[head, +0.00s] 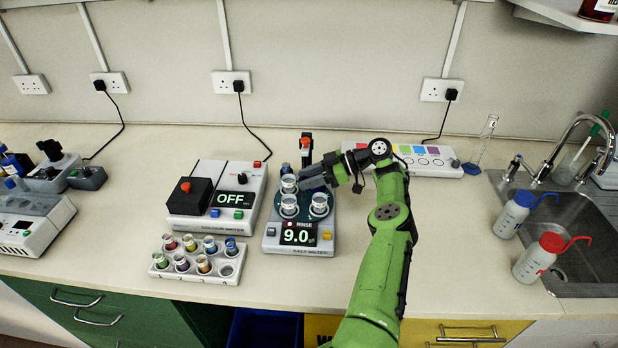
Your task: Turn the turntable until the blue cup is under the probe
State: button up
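The salt meter (270,243) stands mid-bench, its display showing "RINSE" and 9.0. Its dark round turntable (304,216) carries white-rimmed cups: one at the left (289,184), one at the front left (289,207) and one at the front right (319,205). A small dark blue part (286,168) shows at the back left; I cannot tell whether it is the blue cup. A black post with a red top (306,146) rises behind the turntable, likely the probe holder; its tip is hidden. My gripper (309,179) is over the turntable's back right, hiding that side. Its finger opening is unclear.
A colour meter (200,222) reading OFF stands close on the left, with a rack of coloured vials (215,277) in front. A white box with coloured patches (440,160) lies behind my arm. Wash bottles (540,258) and a sink (585,245) are at the right.

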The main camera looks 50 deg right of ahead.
jog(key=shift+o, duration=1.3)
notch_tip(320, 180, up, 10)
jog(key=p, duration=0.1)
